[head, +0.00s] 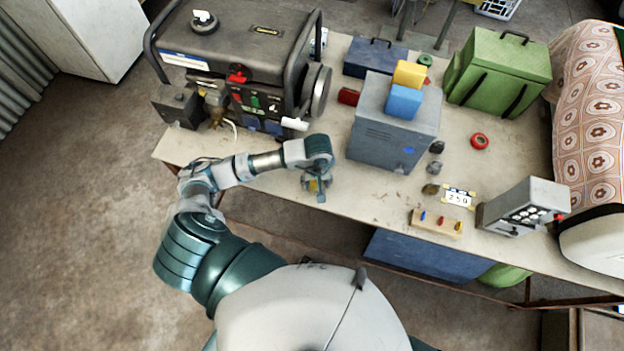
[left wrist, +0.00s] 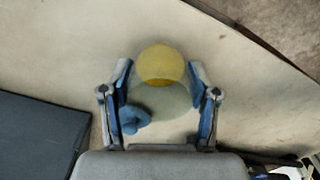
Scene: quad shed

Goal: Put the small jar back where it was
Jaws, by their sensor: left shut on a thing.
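The small jar (left wrist: 160,66) has a yellow end and a pale, see-through body. In the left wrist view it sits between the two fingers of my left gripper (left wrist: 160,92), which is shut on it. In the head view my left gripper (head: 318,187) is over the front edge area of the workbench (head: 380,205), with a little yellow of the jar showing at its fingers. I cannot tell whether the jar touches the bench top. My right gripper is not in view.
A generator (head: 245,60) stands left of the gripper and a grey-blue box (head: 385,140) stands to its right, with a yellow block (head: 410,74) and a blue block (head: 404,102) on it. A number display (head: 458,196), a pegged wooden block (head: 436,223) and a grey switch box (head: 525,207) stand farther right.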

